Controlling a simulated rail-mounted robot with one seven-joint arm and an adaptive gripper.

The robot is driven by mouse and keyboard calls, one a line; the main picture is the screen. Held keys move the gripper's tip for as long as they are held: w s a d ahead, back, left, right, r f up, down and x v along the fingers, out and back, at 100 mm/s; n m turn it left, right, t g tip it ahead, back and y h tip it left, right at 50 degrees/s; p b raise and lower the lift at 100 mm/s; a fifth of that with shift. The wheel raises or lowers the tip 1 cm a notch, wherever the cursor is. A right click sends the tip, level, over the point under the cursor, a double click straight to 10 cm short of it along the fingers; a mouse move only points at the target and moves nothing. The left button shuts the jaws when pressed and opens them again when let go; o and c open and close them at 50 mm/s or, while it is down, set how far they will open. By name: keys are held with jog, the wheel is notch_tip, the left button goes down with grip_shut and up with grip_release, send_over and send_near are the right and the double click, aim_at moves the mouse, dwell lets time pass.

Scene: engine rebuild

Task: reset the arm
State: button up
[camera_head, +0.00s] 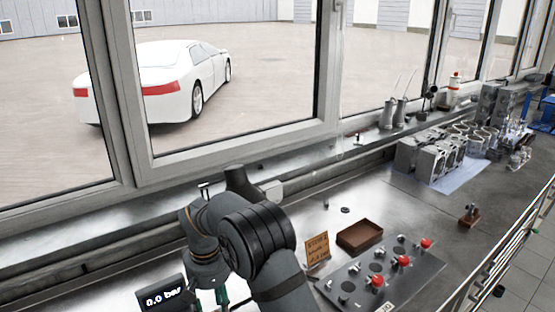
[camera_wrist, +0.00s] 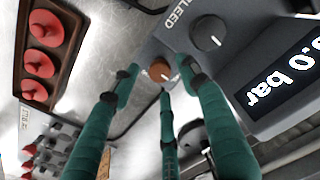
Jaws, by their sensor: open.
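My gripper (camera_head: 212,298) is low over the metal bench, partly cut off by the bottom edge of the head view. In the wrist view its green fingers (camera_wrist: 160,84) are spread open with nothing held between them. A dark grey box with a "0.0 bar" display (camera_head: 163,298) stands just left of the fingers; its display also shows in the wrist view (camera_wrist: 285,75). A small orange-brown knob (camera_wrist: 160,70) appears between the fingertips in the wrist view. I cannot tell whether a finger touches it.
A panel with red knobs (camera_head: 350,288), a brown tray (camera_head: 345,240) and a small sign (camera_head: 317,248) lie right of my arm. In the wrist view, a brown tray (camera_wrist: 63,75) holds red parts. Engine parts (camera_head: 435,155) stand farther right. The window frame (camera_head: 230,150) runs along the back.

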jog(key=shift+f, duration=0.85)
jog(key=shift+r, duration=0.2)
